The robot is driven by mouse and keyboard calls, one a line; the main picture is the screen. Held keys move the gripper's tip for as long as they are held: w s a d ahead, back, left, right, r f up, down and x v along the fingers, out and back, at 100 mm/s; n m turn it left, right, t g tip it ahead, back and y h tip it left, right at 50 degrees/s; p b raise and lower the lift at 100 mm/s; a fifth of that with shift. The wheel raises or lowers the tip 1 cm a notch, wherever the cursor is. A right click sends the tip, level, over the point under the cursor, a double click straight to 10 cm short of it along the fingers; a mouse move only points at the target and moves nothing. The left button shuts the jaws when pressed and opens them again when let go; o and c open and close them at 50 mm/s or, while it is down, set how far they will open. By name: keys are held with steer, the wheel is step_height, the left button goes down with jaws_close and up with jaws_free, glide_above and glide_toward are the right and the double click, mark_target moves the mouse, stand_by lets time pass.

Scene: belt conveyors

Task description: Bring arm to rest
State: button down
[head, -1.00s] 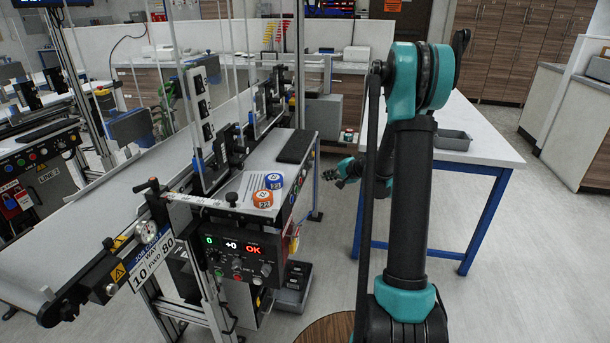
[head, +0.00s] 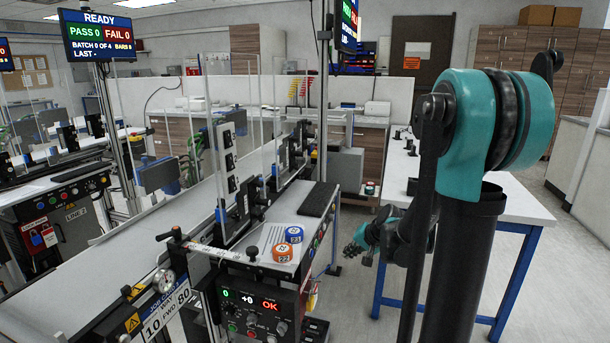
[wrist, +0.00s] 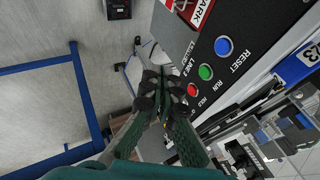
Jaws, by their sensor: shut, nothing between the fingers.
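My arm stands up on the right of the head view, with its teal elbow high and a black link running down. My gripper (head: 360,251) shows low behind that link, beyond the right end of the conveyor's control box and left of the white table. In the wrist view my gripper (wrist: 160,92) has its dark fingers together with nothing between them. It is near the conveyor side panel (wrist: 205,50) with its blue, green and red buttons. I cannot tell the exact gap to the panel.
The conveyor (head: 140,235) fills the left, with orange (head: 282,252) and blue (head: 294,234) pucks beside it. A control box (head: 255,305) reads OK. A white table (head: 510,205) with blue legs stands on the right. Grey floor (head: 345,290) lies between them.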

steer(key=s+d+f+n+g+h, duration=0.1)
steer(key=s+d+f+n+h, duration=0.1)
steer(key=s, duration=0.9)
steer(key=s+d+f+n+g+h, duration=0.1)
steer(key=s+d+f+n+h, duration=0.1)
steer(key=s, duration=1)
steer(key=shift+s+d+n, duration=0.25)
steer(key=shift+s+n, duration=0.05)
steer(key=shift+n, duration=0.1)
